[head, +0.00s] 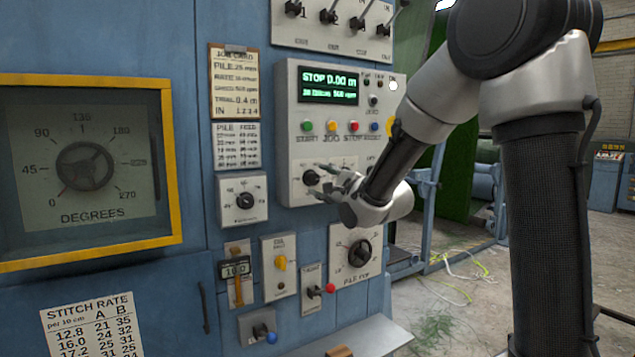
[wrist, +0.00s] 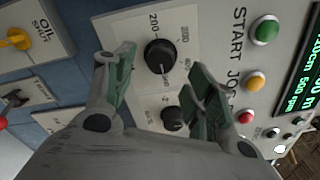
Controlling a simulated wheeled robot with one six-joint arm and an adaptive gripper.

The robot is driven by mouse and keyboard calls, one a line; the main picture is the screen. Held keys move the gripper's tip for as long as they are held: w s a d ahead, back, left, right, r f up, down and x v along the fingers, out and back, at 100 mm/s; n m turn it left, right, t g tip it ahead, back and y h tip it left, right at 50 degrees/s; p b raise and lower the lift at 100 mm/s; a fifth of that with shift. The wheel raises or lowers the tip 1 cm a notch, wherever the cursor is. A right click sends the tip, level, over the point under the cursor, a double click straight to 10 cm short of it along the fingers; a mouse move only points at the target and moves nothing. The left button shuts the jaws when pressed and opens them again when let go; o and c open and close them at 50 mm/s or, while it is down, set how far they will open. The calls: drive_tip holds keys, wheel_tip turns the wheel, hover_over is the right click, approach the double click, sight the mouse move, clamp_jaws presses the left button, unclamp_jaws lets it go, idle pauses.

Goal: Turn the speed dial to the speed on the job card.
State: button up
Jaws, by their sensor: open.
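The speed dial (head: 311,177) is a round black knob on the pale control panel, below the green START button. In the wrist view the knob (wrist: 160,55) has a printed scale; 200 is legible, the other numbers are blurred. I cannot read its pointer setting surely. My gripper (head: 329,184) is open in front of the panel, just right of the dial. In the wrist view its fingertips (wrist: 165,75) are spread either side of the dial, apparently apart from it. The job card (head: 235,80) hangs on a clipboard left of the panel; its speed line is too blurred to read.
A smaller black knob (wrist: 173,118) sits beside the dial, close to my fingers. Green, yellow, red and blue buttons (head: 354,127) line the panel above, under a lit display (head: 328,85). Another dial plate (head: 242,202) is left. A yellow OIL lever (head: 281,262) is below.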

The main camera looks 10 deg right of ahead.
drive_tip(key=v, duration=0.7)
drive_tip(key=s+d+f+n+g+h, duration=0.25)
drive_tip(key=s+f+n+g, duration=0.25)
drive_tip(key=f+n, duration=0.25)
drive_tip(key=s+d+f+n+g+h, duration=0.2)
drive_tip(key=s+d+f+n+g, duration=0.3)
drive_tip(key=f, duration=0.3)
drive_tip(key=s+d+r+n+g, duration=0.1)
drive_tip(key=s+n, duration=0.1)
drive_tip(key=s, duration=0.5)
drive_tip(key=s+d+r+n+g, duration=0.1)
drive_tip(key=s+r+n, duration=0.1)
drive_tip(key=s, duration=0.6)
drive_tip(key=s+d+r+n+h, duration=0.1)
drive_tip(key=s+r+n, duration=0.1)
drive_tip(key=s, duration=0.6)
drive_tip(key=shift+d+n+g, duration=0.35)
drive_tip(key=shift+n+g, duration=0.05)
drive_tip(key=shift+n, duration=0.35)
